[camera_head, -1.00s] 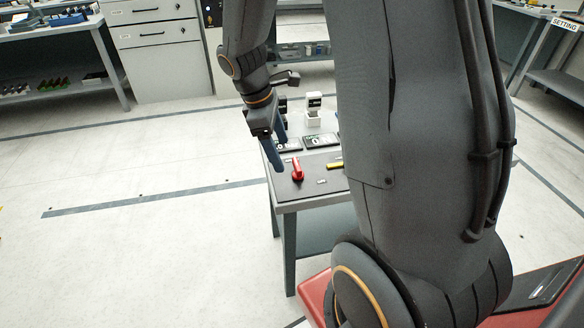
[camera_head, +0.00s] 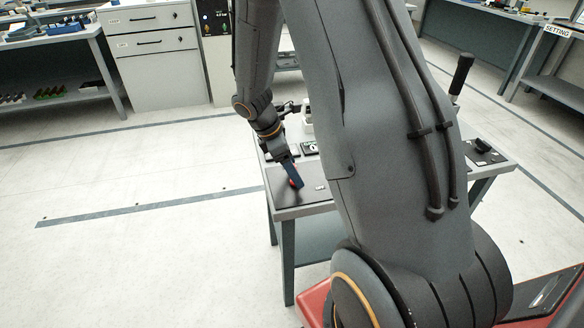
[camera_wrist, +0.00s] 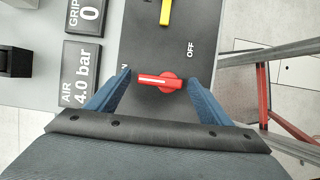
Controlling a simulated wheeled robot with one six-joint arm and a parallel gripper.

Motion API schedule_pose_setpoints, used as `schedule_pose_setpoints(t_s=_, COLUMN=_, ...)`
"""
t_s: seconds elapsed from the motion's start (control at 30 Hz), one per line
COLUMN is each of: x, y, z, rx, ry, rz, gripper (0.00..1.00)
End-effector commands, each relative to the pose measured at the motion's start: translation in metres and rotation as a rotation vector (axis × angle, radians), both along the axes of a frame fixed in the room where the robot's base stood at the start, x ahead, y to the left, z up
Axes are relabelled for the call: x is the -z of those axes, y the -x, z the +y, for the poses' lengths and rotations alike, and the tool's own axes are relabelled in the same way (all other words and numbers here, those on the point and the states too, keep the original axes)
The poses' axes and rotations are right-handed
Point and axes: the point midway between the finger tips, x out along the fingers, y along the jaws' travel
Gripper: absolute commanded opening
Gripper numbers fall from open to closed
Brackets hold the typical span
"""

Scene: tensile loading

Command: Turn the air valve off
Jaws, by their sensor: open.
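The red air valve handle (camera_wrist: 158,82) lies on a dark panel (camera_wrist: 140,38) in the wrist view. Its white-marked end points left, toward a partly hidden label ending in "N". The "OFF" label (camera_wrist: 190,48) is above right of its pivot. My gripper (camera_wrist: 159,77) is open, with one blue finger to the left of the handle and one to the right. I cannot tell whether either finger touches it. In the head view my gripper (camera_head: 297,181) is low over the panel and mostly covers the red handle (camera_head: 291,184).
A yellow handle (camera_wrist: 166,12) is above the red one on the same panel. A display (camera_wrist: 81,80) reads "AIR 4.0 bar"; another (camera_wrist: 87,16) reads "GRIP 0". The small grey table (camera_head: 305,211) carries the panel. The floor to its left is clear.

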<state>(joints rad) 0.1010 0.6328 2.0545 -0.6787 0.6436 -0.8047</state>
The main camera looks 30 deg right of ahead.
Motion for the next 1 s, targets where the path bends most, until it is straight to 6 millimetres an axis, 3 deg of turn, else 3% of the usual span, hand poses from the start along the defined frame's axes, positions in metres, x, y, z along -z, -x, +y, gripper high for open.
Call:
schedule_pose_setpoints(t_s=0.17, x=0.0, y=-0.0002, z=-0.0001, rx=0.0, ry=0.0, rz=-0.001, gripper=0.73)
schedule_pose_setpoints(t_s=0.43, x=-0.0001, y=-0.0001, z=0.0001, rx=0.0, ry=0.0, rz=-0.001, gripper=0.32)
schedule_pose_setpoints(t_s=0.77, x=-0.0008, y=-0.001, z=-0.0007, rx=0.046, ry=0.0, rz=-0.002, gripper=0.32)
schedule_pose_setpoints(t_s=1.0, x=-0.0012, y=-0.0011, z=-0.0032, rx=0.192, ry=0.0, rz=-0.001, gripper=0.32)
